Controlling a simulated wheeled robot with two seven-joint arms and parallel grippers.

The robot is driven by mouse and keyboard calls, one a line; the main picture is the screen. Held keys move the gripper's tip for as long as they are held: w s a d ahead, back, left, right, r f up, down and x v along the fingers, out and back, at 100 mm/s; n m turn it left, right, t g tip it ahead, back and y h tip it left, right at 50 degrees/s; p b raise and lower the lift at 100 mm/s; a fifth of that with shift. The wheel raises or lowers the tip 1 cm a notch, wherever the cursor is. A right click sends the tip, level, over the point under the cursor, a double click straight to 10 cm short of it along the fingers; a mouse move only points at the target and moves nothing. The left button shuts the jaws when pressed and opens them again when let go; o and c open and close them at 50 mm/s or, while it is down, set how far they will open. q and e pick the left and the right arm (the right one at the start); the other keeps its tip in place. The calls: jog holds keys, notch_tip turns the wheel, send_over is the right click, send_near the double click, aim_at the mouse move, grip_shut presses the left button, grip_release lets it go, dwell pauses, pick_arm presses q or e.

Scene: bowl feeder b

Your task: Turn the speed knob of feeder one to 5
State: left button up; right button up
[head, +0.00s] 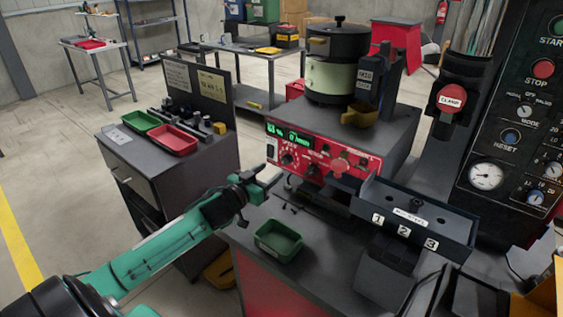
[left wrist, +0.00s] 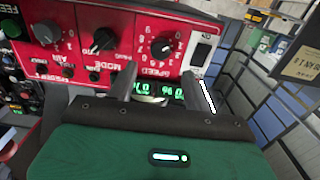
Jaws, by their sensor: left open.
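The red control panel of feeder one (head: 325,155) faces me below the bowl feeder (head: 337,62). The black speed knob (head: 287,159) is on the panel's left side, under the lit green display. In the left wrist view the panel appears upside down, with the speed knob (left wrist: 162,48) above the word SPEED and a ring of numbers. Its exact setting is too small to read. My left gripper (head: 273,170) is open and empty in front of the panel's left end. Its fingertips (left wrist: 160,80) are apart, short of the knob. My right gripper is not in view.
A black rack labelled 1, 2, 3 (head: 420,215) juts out at the right. A green tray (head: 278,241) lies on the bench below my left gripper. A side cabinet with a red tray (head: 172,140) stands left. The mode knob (left wrist: 103,40) sits beside the speed knob.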

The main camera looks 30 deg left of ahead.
aim_at(285, 160)
pick_arm(q)
jog(key=w, duration=0.4)
jog(key=shift+w+d+r+p, duration=0.1)
jog(key=shift+w+d+p, duration=0.1)
jog(key=shift+p, duration=0.1)
jog(key=shift+w+d, duration=0.1)
jog(key=shift+w, duration=1.05)
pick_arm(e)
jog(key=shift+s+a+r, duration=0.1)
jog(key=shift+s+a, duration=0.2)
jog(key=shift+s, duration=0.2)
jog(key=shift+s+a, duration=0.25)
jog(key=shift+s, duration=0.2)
pick_arm(q)
jog(key=shift+c, duration=0.4)
jog(key=c, duration=0.7)
jog(key=shift+c, duration=1)
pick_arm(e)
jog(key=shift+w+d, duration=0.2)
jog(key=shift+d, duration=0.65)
